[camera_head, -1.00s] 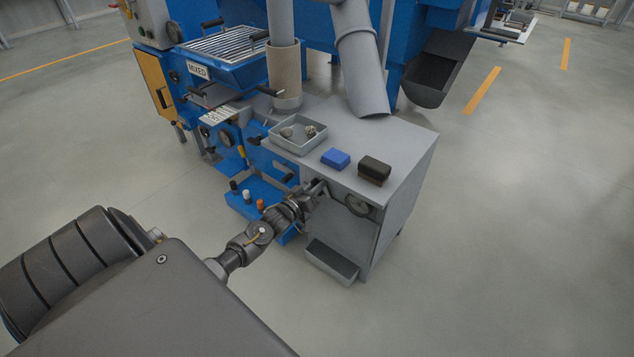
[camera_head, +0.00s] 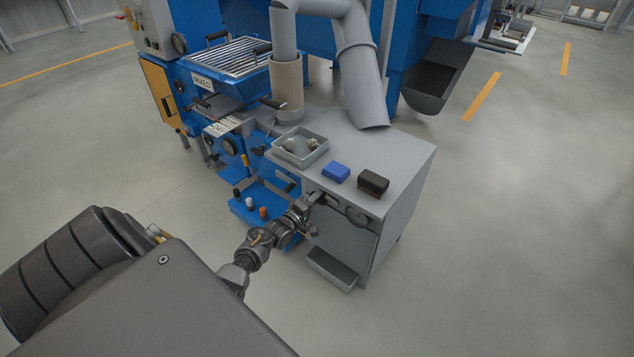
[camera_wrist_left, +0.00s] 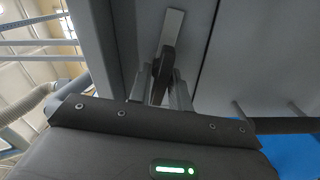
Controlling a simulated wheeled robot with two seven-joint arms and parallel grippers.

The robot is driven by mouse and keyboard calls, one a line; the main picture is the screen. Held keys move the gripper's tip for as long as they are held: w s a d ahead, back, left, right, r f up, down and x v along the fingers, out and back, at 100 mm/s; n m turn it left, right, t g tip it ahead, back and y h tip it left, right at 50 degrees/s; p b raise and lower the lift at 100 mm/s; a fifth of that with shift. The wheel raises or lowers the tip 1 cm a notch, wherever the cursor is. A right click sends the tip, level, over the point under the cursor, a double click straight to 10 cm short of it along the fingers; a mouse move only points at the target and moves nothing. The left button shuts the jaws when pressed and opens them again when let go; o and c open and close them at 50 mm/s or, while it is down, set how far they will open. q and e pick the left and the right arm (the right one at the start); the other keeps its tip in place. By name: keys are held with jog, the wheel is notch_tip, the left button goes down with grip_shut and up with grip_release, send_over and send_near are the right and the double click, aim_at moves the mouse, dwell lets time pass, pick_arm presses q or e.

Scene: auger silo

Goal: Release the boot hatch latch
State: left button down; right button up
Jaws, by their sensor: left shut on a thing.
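My left gripper (camera_head: 314,200) reaches the upper front face of the grey cabinet (camera_head: 395,165), near its left edge. In the left wrist view my gripper's two fingers (camera_wrist_left: 165,88) are closed on a dark lever, the latch (camera_wrist_left: 164,62). The latch sits in front of a light metal strip (camera_wrist_left: 173,28), beside a vertical seam between grey panels. The gripper partly hides the latch in the head view. The panel (camera_wrist_left: 245,60) to the right of the seam looks flat and closed. My right gripper is not in view.
On the cabinet top are a grey tray (camera_head: 278,153) with small lumps, a blue block (camera_head: 336,172) and a black block (camera_head: 373,181). A round dark fitting (camera_head: 356,216) is right of my gripper. A low trough (camera_head: 332,270) sits below. Floor on the right is clear.

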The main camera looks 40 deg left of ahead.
pick_arm(q)
jog(key=shift+n+p, duration=0.3)
jog(key=shift+n, duration=0.8)
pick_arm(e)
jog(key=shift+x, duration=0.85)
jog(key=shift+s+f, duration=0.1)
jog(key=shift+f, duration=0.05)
pick_arm(q)
jog(key=c, duration=1.5)
grip_release()
jog(key=shift+f, duration=0.1)
